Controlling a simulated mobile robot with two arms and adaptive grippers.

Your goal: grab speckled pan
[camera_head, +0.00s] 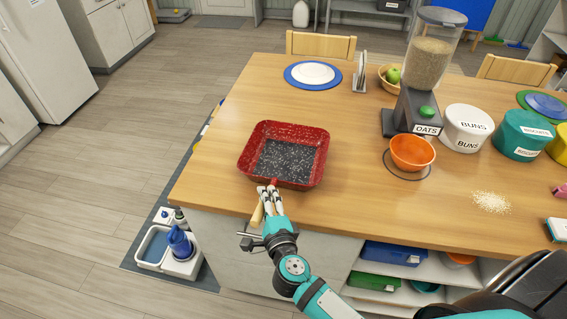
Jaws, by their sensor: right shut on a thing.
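The speckled pan (285,155) is square, red on the walls and dark grey speckled inside. It sits near the front left corner of the wooden table (240,210). My right gripper (268,192) is at the pan's front side, shut on the pan at its near edge, where a small red part shows between the fingers. The fingers hide most of that part. A wooden stick-like piece (257,213) shows just left of the fingers; I cannot tell what it belongs to. My left gripper is not in view.
An orange bowl (412,152) stands right of the pan, under an oats dispenser (428,70). A buns tub (467,128) and a teal tub (522,136) stand farther right. A blue plate (291,78) lies at the back. Spilled oats (490,202) lie at right.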

